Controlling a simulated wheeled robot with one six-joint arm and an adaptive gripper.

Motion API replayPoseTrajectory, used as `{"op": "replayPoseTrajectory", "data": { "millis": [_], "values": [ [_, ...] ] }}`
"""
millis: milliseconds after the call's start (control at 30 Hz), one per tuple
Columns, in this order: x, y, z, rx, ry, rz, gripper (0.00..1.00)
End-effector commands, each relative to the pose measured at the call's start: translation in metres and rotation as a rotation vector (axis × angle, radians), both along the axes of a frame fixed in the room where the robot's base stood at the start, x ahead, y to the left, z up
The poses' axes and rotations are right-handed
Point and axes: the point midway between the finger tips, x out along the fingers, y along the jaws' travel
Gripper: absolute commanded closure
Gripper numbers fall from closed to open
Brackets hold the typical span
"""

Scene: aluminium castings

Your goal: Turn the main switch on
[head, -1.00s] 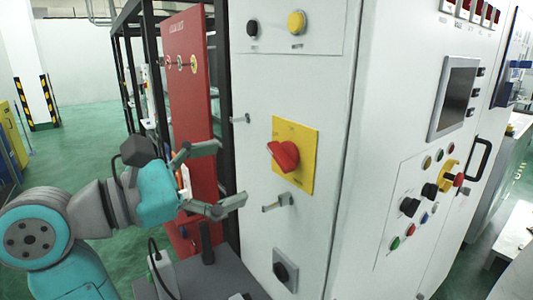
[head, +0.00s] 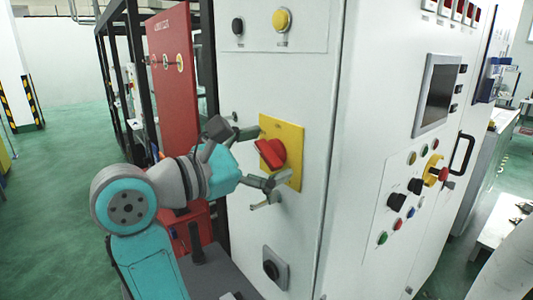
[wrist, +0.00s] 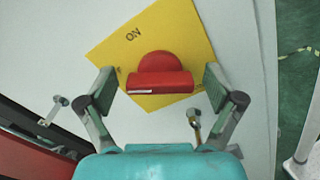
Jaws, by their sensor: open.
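The main switch is a red rotary knob (head: 270,153) on a yellow square plate (head: 291,132), fixed to the white cabinet's side face. In the wrist view the red knob (wrist: 160,80) lies between my fingers, its grip bar running across the picture. The yellow plate (wrist: 178,32) looks tilted there and carries the word "ON" above the knob. My gripper (head: 256,157) is open in front of the plate. In the wrist view its fingers (wrist: 158,85) stand on the left and right of the knob, with gaps visible on both sides.
The white cabinet (head: 300,65) carries a yellow button (head: 281,19) above and a black knob (head: 271,269) below. A metal latch handle (wrist: 194,124) lies close to my right finger in the wrist view. A red panel (head: 172,80) stands at the left.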

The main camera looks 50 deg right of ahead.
Motion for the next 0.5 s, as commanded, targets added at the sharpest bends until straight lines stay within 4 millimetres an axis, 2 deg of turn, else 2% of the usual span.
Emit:
{"op": "replayPoseTrajectory", "data": {
  "millis": [167,267,400,433,500],
  "values": [
    [0.0,-0.0001,-0.0001,0.0,0.0,0.0,0.08],
    [0.0,0.0,-0.0001,0.0,0.0,0.0,0.28],
    [0.0002,0.0001,0.0,0.0,0.0,0.0,0.63],
    [0.0002,0.0001,0.0,0.0,0.0,0.0,0.69],
    [0.0002,0.0001,0.0,0.0,0.0,0.0,0.69]
  ]
}}
